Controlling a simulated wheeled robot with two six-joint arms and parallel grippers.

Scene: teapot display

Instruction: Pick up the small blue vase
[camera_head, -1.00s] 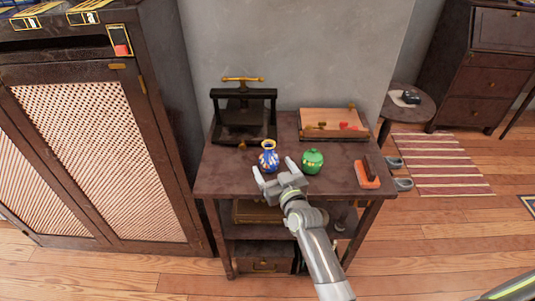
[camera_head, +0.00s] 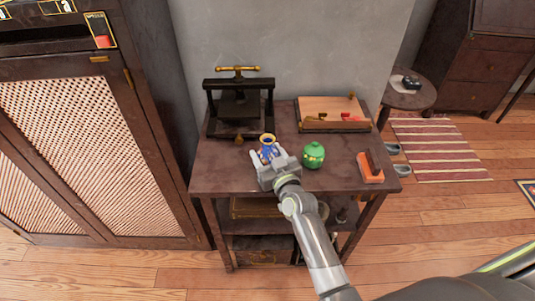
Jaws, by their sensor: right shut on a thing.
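The small blue vase (camera_head: 267,147) with a gold rim stands upright on the dark table, left of the green pot. My right gripper (camera_head: 269,158) reaches in from the front and is shut on the vase, its fingers at either side of the body. The vase's lower part is hidden behind the gripper. My left gripper is not in view.
A green lidded pot (camera_head: 313,155) stands close to the right of my gripper. A dark press (camera_head: 239,105) is behind the vase. A wooden tray (camera_head: 332,114) lies at the back right, and an orange block tool (camera_head: 371,170) at the right edge of the table (camera_head: 225,176).

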